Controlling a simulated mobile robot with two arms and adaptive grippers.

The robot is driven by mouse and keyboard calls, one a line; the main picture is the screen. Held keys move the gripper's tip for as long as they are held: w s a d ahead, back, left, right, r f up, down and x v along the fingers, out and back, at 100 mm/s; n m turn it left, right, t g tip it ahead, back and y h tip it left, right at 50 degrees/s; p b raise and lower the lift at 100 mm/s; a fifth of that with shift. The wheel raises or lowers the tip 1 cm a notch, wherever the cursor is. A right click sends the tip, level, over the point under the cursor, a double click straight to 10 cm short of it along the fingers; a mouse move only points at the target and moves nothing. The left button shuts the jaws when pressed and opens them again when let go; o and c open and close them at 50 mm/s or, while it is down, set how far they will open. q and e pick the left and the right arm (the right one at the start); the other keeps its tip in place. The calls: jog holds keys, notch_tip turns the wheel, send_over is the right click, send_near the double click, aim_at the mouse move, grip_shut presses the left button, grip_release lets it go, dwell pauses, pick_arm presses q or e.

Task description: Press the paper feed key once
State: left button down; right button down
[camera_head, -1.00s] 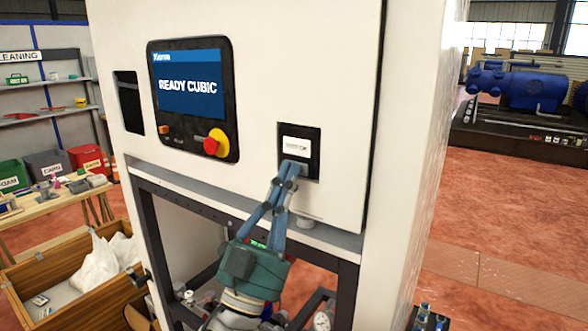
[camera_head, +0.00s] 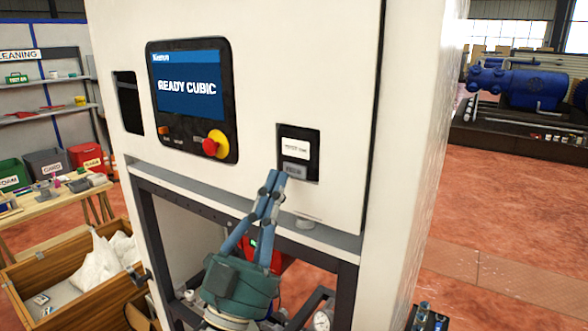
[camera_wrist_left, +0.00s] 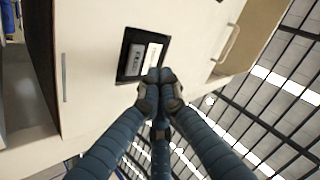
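The grey feed key (camera_head: 295,169) sits in a black recessed panel (camera_head: 312,157) on the white cabinet, below a white printed label (camera_head: 296,147). In the left wrist view the grey key (camera_wrist_left: 136,60) shows beside the white label (camera_wrist_left: 153,55). My left gripper (camera_head: 272,180) has its blue fingers drawn together, with nothing held. In the head view its tips are just below and left of the key, seemingly apart from it. In the left wrist view the shut fingertips (camera_wrist_left: 158,76) appear at the panel's lower edge. My right gripper is not in view.
A screen (camera_head: 189,84) reading "READY CUBIC" is at upper left of the cabinet, with a red and yellow stop knob (camera_head: 213,145) below it. A grey ledge (camera_head: 185,184) runs under the cabinet front. A wooden crate (camera_head: 60,268) stands at lower left.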

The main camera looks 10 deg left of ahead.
pick_arm(q)
jog(key=shift+s+a, duration=0.3)
jog(key=shift+s, duration=0.55)
jog(key=shift+s+a, duration=0.25)
jog(key=shift+s, duration=0.55)
